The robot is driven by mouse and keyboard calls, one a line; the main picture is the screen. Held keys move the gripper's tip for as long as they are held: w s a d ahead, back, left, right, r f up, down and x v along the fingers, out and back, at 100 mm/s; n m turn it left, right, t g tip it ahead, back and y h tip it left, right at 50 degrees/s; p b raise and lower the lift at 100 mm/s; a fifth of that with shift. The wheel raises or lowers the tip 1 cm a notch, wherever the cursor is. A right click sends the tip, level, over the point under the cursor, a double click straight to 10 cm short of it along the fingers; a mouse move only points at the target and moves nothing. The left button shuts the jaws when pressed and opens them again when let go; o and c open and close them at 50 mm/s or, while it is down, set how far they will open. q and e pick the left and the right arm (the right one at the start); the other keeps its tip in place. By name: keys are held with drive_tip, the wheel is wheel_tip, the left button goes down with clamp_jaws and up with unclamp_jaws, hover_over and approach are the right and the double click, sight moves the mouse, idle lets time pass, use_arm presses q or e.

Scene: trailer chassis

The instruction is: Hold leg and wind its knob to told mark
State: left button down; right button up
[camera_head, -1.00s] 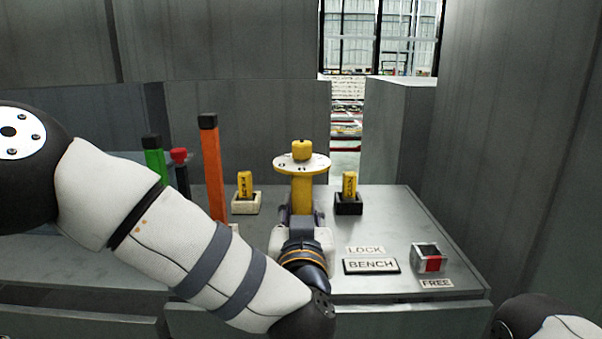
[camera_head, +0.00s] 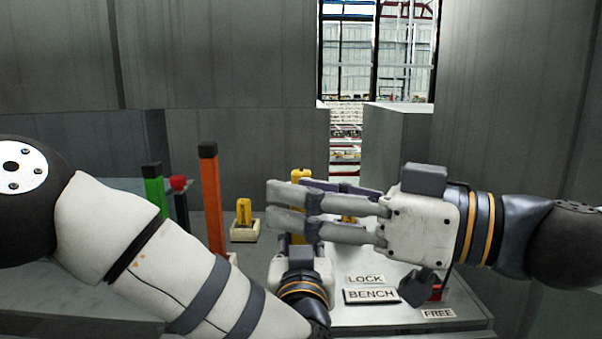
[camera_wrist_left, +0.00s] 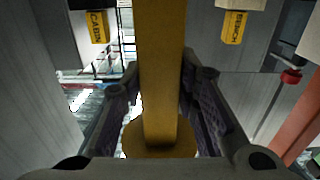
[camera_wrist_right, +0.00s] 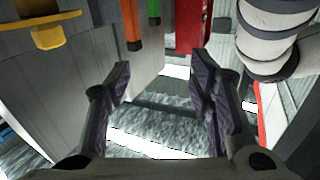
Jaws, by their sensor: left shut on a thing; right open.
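The yellow leg stands upright on the bench; its yellow knob (camera_head: 301,175) shows above my right gripper's fingers in the head view. My left gripper (camera_head: 294,242) is shut on the leg's yellow post, which runs between its fingers in the left wrist view (camera_wrist_left: 160,80). A wider round yellow part (camera_wrist_left: 135,137) shows at the post's lower end there. In the right wrist view, the disc (camera_wrist_right: 22,20) and knob lie at upper left, outside the open fingers.
A yellow tag (camera_head: 244,211) sits in a pale holder; another is mostly hidden behind my right gripper. Orange (camera_head: 212,195), green (camera_head: 153,185) and red-topped (camera_head: 178,183) posts stand left. LOCK (camera_head: 364,279), BENCH (camera_head: 371,296) and FREE (camera_head: 438,313) labels lie at front right.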

sight(309, 176)
drive_tip(key=w+d+f+m+t+h, duration=0.25)
drive_tip(key=w+d+t+h, duration=0.2)
drive_tip(key=w+d, duration=0.3)
drive_tip(key=shift+m+y, duration=0.25)
drive_tip(key=shift+y, duration=0.2)
drive_tip(key=x, duration=1.1)
drive_tip(key=shift+w+a+r, duration=0.2)
drive_tip(key=shift+w, duration=0.15)
drive_tip(key=shift+c, duration=0.5)
